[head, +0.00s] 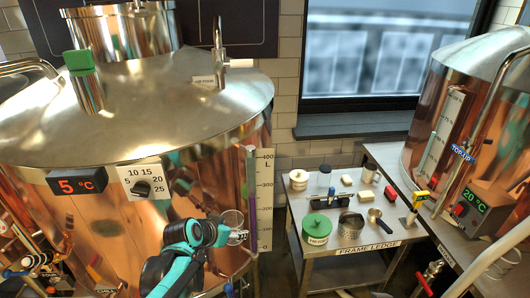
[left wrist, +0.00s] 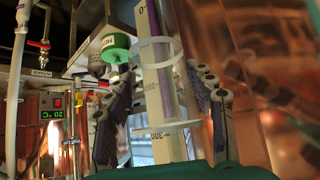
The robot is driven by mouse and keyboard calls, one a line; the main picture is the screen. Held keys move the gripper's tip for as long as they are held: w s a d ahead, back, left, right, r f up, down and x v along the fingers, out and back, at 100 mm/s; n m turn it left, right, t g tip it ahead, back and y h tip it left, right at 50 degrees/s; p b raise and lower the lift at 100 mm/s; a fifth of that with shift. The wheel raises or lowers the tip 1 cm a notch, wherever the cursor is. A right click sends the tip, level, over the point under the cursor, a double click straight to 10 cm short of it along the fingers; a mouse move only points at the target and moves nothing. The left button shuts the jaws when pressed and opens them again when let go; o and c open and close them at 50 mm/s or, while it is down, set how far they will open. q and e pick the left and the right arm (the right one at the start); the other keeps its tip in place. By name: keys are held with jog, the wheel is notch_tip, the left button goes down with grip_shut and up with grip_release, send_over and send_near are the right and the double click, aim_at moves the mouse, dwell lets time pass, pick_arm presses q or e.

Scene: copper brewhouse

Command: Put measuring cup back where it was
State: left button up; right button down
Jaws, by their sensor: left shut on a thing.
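The clear measuring cup (head: 232,219) is see-through, with pale rims, and stands out in front of the copper tank at the lower middle of the head view. My left gripper (head: 239,236) is shut on it. In the left wrist view the cup (left wrist: 158,52) sits between the two dark jointed fingers of my left gripper (left wrist: 162,105). The cup is held in the air, to the left of the frame ledge table (head: 366,248). I cannot tell whether anything is in it. My right gripper is not in view.
The table holds a green-lidded jar (head: 317,229), a metal pot (head: 350,223), a black-handled scoop (head: 376,215) and several small blocks. A tall level scale (head: 265,200) is right beside the held cup. A second copper tank (head: 425,130) stands at right.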

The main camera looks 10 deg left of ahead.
pick_arm(q)
notch_tip(320, 180, down, 9)
jog(key=s+n+y, duration=0.2)
jog(key=n, duration=0.1)
jog(key=shift+s+y, duration=0.15)
jog(key=shift+y, duration=0.15)
jog(key=shift+f, duration=0.1)
